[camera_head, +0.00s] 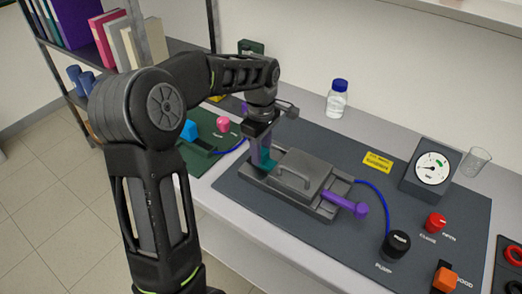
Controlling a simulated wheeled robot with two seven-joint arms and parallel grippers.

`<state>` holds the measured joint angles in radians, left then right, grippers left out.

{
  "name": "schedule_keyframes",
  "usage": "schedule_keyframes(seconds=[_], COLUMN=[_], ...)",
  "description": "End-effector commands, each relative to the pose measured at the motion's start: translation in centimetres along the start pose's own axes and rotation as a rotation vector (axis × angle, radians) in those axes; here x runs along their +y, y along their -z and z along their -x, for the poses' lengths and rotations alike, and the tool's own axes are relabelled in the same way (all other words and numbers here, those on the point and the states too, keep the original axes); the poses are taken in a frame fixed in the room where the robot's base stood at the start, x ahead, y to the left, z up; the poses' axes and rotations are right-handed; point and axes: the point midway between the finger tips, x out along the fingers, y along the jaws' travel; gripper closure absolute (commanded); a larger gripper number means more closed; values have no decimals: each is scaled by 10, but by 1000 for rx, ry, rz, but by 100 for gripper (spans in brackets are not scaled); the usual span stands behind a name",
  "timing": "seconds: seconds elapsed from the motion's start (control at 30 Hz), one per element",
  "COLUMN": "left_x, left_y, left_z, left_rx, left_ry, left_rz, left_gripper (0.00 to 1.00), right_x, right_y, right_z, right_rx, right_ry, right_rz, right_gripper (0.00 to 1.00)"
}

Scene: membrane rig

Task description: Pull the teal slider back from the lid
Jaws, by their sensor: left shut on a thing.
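The membrane rig has a grey lid (300,172) with a bar handle, lying flat on its base on the dark mat. The teal slider (268,161) stands at the left side of the lid, partly hidden by my left gripper (263,150). My left gripper points down and is shut on the teal slider. A purple slider (346,204) with a round knob sticks out at the right side of the rig. My right gripper is not in view.
A blue hose runs from the rig to the black pump knob (396,243). A red knob (434,222), a gauge (432,168) and a glass beaker (473,161) stand at the right. A blue-capped bottle (337,98) stands behind. A shelf with books is at the left.

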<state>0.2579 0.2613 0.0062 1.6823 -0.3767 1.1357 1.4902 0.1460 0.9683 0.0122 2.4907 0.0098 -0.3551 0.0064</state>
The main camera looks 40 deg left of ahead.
Motion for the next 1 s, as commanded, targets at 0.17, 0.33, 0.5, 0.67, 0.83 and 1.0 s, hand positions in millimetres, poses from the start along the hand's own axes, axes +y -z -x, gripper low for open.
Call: schedule_keyframes(seconds=[0.17, 0.33, 0.5, 0.67, 0.83, 1.0], left_x=[0, 0, 0, 0, 0, 0], left_y=[0, 0, 0, 0, 0, 0], left_z=[0, 0, 0, 0, 0, 0], left_rx=[0, 0, 0, 0, 0, 0], left_ry=[0, 0, 0, 0, 0, -1], left_rz=[0, 0, 0, 0, 0, 0], left_gripper=[100, 100, 100, 100, 100, 100], right_x=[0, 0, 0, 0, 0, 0], right_y=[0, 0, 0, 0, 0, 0], right_z=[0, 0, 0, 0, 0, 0], right_rx=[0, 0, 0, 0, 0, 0], right_ry=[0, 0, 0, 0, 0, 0], right_rz=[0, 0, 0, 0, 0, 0], right_gripper=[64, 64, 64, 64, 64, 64])
